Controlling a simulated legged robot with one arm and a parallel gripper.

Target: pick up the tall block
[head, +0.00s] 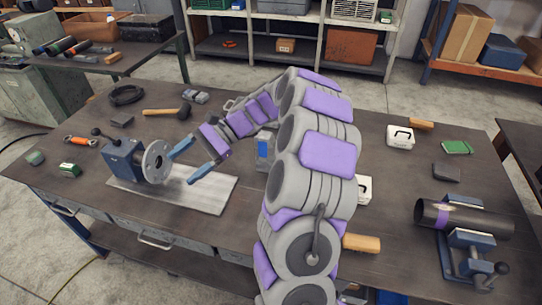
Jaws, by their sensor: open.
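My gripper (179,169) is open, its two blue fingers spread and pointing left. Nothing shows between them. They are just right of a grey flange disc (157,161) on a blue vise-like fixture (123,158); I cannot tell whether they touch it. A small upright grey box with a blue face (263,148) stands behind my arm, partly hidden. It may be the tall block, but I cannot tell for sure. Small wooden blocks lie flat at the table's right back (421,124) and near front (362,243).
A pale plate (205,198) lies under the gripper on the dark table (110,205). A hammer (165,112) and cable coil (126,95) lie behind. My arm hides the table's middle.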

